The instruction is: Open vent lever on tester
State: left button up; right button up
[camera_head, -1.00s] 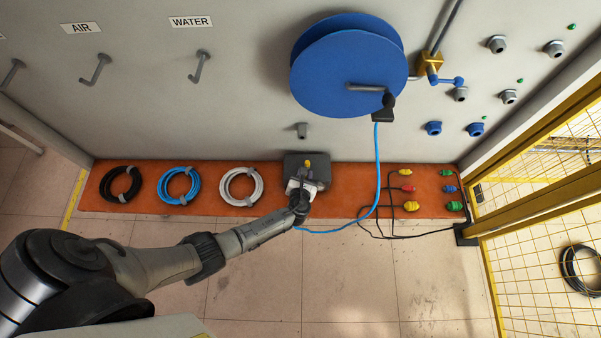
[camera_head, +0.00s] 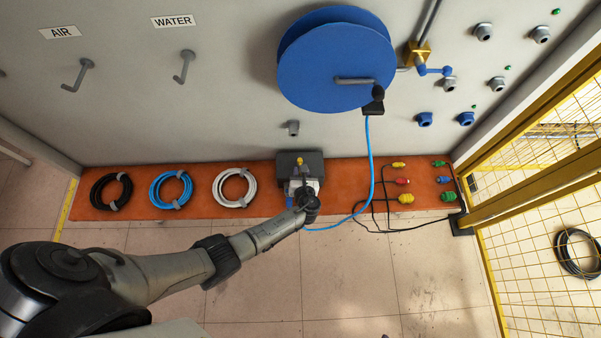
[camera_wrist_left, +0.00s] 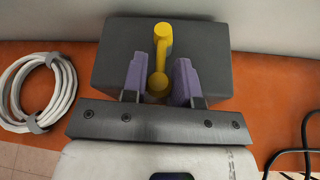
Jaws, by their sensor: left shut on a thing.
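The tester is a dark grey box (camera_head: 286,160) on the orange ledge below the blue reel. Its yellow vent lever (camera_head: 300,161) stands at the top middle of the box. In the left wrist view, the lever (camera_wrist_left: 162,35) points away from the gripper, nearly straight up the picture, with a round end nearer to me. My left gripper (camera_head: 302,179) is at the box's front side. My right gripper is not in view.
Black, blue and white hose coils (camera_head: 234,188) lie left of the box on the ledge (camera_head: 330,200). The blue reel (camera_head: 335,65) hangs above, and its blue hose (camera_head: 370,150) runs down close by on the right. Coloured connectors with black cables lie further right.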

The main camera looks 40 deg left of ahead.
pick_arm(q)
jog(key=o, duration=0.8)
jog(key=shift+s+d+r, duration=0.15)
jog(key=shift+d, duration=0.05)
jog(key=v, duration=1.3)
jog(key=shift+p, duration=0.45)
